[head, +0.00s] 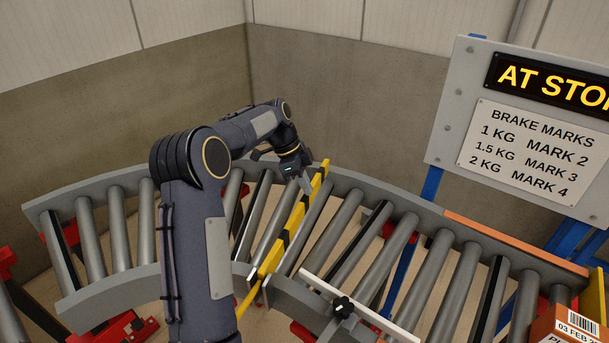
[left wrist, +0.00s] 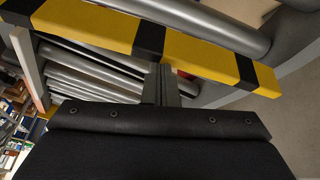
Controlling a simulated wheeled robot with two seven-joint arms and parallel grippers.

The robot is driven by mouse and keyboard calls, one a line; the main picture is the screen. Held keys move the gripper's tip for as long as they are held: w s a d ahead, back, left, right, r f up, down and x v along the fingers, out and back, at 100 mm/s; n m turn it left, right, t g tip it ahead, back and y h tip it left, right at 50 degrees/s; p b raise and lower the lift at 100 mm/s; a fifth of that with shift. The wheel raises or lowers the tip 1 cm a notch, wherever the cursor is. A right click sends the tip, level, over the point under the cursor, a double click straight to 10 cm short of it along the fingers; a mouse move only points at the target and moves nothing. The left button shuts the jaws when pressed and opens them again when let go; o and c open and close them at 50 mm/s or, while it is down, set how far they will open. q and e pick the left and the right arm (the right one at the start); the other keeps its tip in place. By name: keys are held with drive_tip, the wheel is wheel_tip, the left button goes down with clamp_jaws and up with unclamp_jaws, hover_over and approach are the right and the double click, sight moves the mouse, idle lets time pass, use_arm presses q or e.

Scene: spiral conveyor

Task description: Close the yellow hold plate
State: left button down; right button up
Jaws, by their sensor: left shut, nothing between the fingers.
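The yellow hold plate (head: 290,225), striped with black, stands across the curved roller conveyor in the head view. It also crosses the upper part of the left wrist view (left wrist: 195,52). My left gripper (head: 306,184) is shut and empty, close beside the plate near its far end. In the left wrist view my gripper's fingers (left wrist: 161,84) point at the plate near a black stripe; I cannot tell whether they touch it. My right gripper does not show.
Rollers (head: 118,226) run between grey side rails (head: 105,286). A white bar with a black knob (head: 343,307) lies right of the plate. A sign board (head: 525,130) stands at the right. A labelled box (head: 565,325) sits at the lower right.

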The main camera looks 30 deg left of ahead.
use_arm(q)
drive_tip(key=shift+r, duration=0.15)
drive_tip(key=v, duration=0.7)
drive_tip(key=shift+a+r, duration=0.2)
drive_tip(key=shift+r, duration=0.1)
drive_tip(key=shift+s, duration=0.1)
